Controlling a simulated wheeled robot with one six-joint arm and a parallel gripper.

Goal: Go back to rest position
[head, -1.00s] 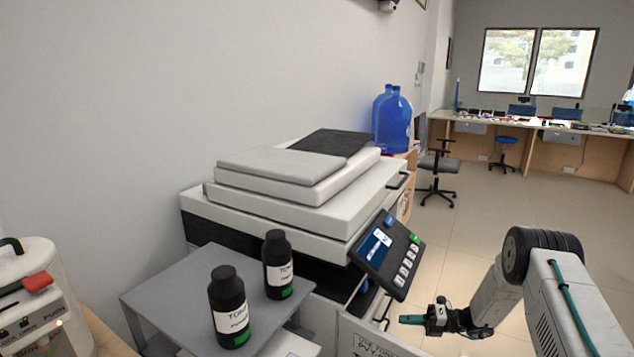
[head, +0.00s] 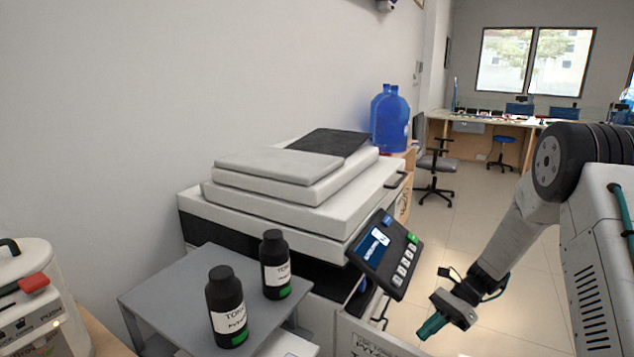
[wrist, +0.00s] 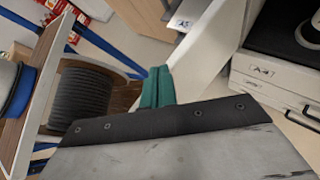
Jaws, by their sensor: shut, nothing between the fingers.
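My gripper (head: 432,326) hangs from my arm at the lower right of the head view, pointing down and to the left. Its teal fingers are together and hold nothing. They also show in the wrist view (wrist: 157,88), closed at the middle. In the head view the gripper is apart from the copier (head: 290,205), to the right of its control panel (head: 384,255).
Two black toner bottles (head: 227,308) (head: 275,265) stand on a grey shelf (head: 165,293) left of the copier. A white open panel (head: 370,338) is below the control panel. Blue water jugs (head: 390,125) stand behind. An office chair (head: 436,170) is farther back on open floor.

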